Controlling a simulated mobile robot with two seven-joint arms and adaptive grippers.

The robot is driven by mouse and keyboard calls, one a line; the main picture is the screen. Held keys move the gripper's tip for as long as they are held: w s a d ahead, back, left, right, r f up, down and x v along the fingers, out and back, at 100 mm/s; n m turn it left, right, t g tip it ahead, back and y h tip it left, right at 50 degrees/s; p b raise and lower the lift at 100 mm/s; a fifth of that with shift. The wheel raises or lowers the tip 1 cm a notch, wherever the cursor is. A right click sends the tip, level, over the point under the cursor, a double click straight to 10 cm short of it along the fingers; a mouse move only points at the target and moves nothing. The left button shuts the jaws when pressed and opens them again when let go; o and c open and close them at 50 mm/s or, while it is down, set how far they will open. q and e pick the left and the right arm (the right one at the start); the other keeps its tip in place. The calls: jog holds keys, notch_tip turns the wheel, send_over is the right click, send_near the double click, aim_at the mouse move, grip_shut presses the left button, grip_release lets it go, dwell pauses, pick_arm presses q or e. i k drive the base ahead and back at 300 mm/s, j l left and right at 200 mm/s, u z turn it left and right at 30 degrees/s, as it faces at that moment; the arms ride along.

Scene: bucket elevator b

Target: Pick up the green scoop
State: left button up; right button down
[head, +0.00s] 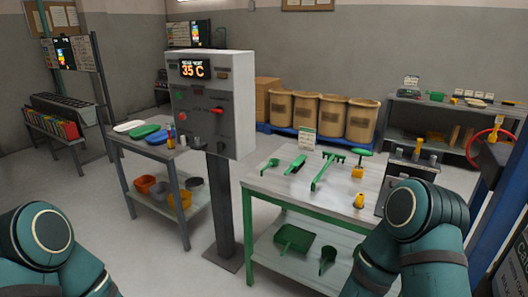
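A small green scoop-like tool (270,164) with a handle lies at the left of the metal-topped table (265,184). To its right lie a green brush-like tool (295,164) and a long green tool with a wide head (327,170). I cannot tell for sure which is the named scoop. My arm links show at the bottom left and bottom right. Neither gripper is in view.
A control box (213,105) on a post stands left of the table. A side table (165,150) behind it holds coloured items, with bins below. Several tan sacks or bins (330,117) stand at the back. A red wheel (486,148) is at the right. Floor is clear at front left.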

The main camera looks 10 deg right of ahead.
aim_at(269, 166)
jog(key=i+j+z, duration=0.2)
jog(key=i+z, duration=0.25)
jog(key=i+j+z, duration=0.45)
jog(key=i+l, duration=0.05)
